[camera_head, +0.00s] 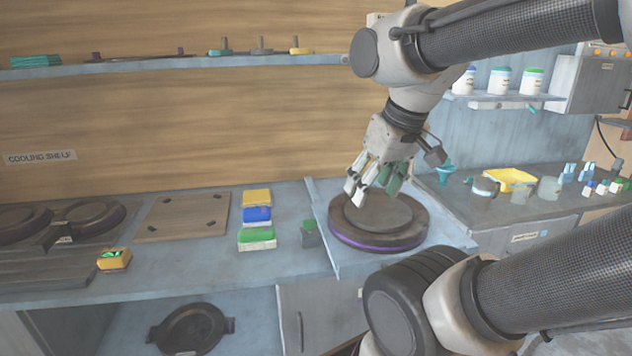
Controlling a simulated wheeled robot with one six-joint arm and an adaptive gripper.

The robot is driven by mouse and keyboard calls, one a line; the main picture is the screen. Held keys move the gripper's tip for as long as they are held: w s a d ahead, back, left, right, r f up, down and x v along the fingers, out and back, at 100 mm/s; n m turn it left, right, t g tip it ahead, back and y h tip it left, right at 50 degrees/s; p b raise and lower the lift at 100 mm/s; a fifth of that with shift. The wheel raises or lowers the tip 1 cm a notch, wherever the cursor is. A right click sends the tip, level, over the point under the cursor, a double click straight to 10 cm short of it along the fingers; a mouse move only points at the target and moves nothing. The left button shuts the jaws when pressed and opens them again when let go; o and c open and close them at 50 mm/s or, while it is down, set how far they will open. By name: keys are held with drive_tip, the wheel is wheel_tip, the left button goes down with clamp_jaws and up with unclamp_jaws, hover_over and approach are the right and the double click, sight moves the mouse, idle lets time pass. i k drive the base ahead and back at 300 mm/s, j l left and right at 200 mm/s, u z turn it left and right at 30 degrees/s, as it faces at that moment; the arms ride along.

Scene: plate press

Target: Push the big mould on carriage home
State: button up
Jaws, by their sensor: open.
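The big round mould (400,232), dark brown with a purple band around its lower edge, lies flat on a pale blue-grey carriage plate (455,244) at the right of the counter. My gripper (370,190) hangs over the back left part of the mould, fingers pointing down and apart, with nothing between them. I cannot tell whether the fingertips touch the mould's top. My forearm covers the area above and behind it, and another of my arm links hides the front right corner of the carriage.
Yellow, blue and green blocks (257,214) and a small grey-green block (310,233) stand left of the carriage. A wooden board (182,216) and dark round moulds (92,217) lie further left. Cups and a yellow tray (510,179) stand on the right counter.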

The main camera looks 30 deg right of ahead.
sight(358, 242)
drive_tip(key=z, duration=1.05)
drive_tip(key=k+l+z, duration=0.1)
drive_tip(key=k+l, duration=0.25)
drive_tip(key=l, duration=0.15)
